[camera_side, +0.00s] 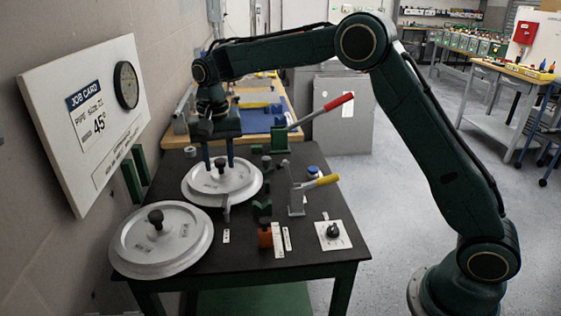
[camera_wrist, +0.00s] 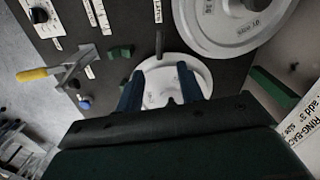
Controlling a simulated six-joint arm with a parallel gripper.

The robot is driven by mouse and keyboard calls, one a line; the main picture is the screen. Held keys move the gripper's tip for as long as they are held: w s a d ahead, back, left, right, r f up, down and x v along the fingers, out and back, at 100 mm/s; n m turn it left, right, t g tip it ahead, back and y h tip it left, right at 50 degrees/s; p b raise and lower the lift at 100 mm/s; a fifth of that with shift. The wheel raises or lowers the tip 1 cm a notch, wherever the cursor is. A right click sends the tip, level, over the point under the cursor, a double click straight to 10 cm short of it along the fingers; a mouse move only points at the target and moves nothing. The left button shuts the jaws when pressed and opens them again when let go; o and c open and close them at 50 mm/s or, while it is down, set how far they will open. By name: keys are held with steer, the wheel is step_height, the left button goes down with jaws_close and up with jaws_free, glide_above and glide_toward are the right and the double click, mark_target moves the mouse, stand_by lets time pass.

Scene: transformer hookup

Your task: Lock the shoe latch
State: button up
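My gripper (camera_side: 218,160) is open above the smaller white round plate (camera_side: 245,188), its two blue-grey fingers apart on either side of the plate's middle. The wrist view shows the fingers (camera_wrist: 160,88) spread over the same plate (camera_wrist: 203,70), with no part clearly held. A yellow-handled lever (camera_side: 326,180) on a grey bracket stands right of the plate; it also shows in the wrist view (camera_wrist: 34,75). A red-handled lever (camera_side: 338,102) slants up at the bench's back edge. No label shows which part is the shoe latch.
A larger white lid (camera_side: 187,247) with a black knob lies at the front left of the bench. A job card board (camera_side: 95,150) leans at the left.

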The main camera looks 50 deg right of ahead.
mark_target(224, 200)
steer(key=m, duration=0.7)
steer(key=shift+f+m, duration=0.3)
steer(key=shift+f, duration=0.05)
steer(key=shift+f, duration=0.1)
step_height(224, 200, down, 14)
steer(key=shift+r, duration=0.2)
stand_by(0.4)
